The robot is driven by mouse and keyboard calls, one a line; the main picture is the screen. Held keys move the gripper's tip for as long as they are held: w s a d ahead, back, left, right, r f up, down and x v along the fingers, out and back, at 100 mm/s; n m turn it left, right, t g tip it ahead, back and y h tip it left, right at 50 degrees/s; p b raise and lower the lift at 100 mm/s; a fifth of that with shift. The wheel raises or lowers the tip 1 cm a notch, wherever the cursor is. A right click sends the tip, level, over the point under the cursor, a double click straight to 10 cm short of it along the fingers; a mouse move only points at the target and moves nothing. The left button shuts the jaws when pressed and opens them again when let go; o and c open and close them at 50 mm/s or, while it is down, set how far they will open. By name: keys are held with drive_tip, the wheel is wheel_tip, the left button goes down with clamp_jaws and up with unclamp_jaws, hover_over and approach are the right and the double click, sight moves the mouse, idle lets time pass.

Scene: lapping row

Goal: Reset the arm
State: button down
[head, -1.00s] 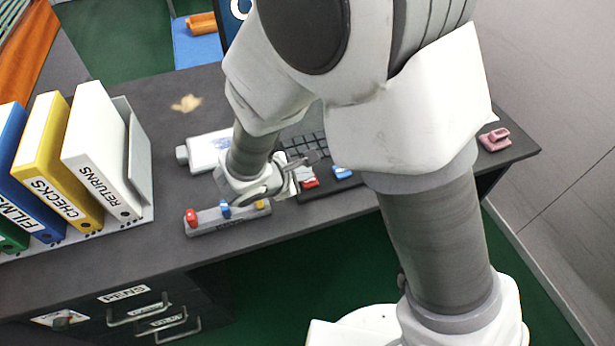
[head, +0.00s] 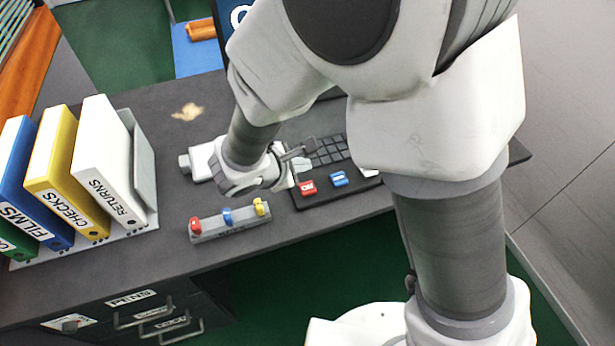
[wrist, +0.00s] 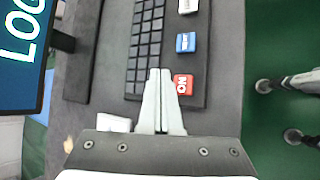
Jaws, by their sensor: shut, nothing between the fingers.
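My gripper (wrist: 160,73) is shut and empty in the wrist view, its fingertips together over the dark keyboard panel (wrist: 196,95). The panel carries a red key (wrist: 183,85) just right of the fingers and a blue key (wrist: 185,42) farther up. In the head view my gripper (head: 303,149) hangs over the desk, at the left end of the panel. The red key (head: 307,188) and blue key (head: 339,179) show there too. My arm hides part of the panel and of a white bottle-like object (head: 200,162).
A grey block (head: 230,226) with red, blue and yellow knobs lies at the desk's front edge. Binders (head: 107,165) stand in a rack at left. A monitor (wrist: 22,50) stands behind the panel. The dark desk (head: 165,180) is clear between binders and block.

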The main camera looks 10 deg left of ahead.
drive_tip(key=s+d+r+m+g+h+p, duration=0.15)
drive_tip(key=d+r+m+g+p, duration=0.3)
drive_tip(key=d+r+m, duration=0.95)
drive_tip(key=s+d+r+m+t+y+p, duration=0.1)
drive_tip(key=s+d+r+m+y+p, duration=0.1)
drive_tip(key=r, duration=0.6)
drive_tip(key=s+d+r+m+y+p, duration=0.3)
drive_tip(key=s+d+r+m, duration=0.3)
drive_tip(key=s+d+r, duration=0.2)
drive_tip(key=shift+s+d+r+t+p, duration=0.15)
drive_tip(key=shift+s+r+t+p, duration=0.15)
drive_tip(key=shift+s+p, duration=0.3)
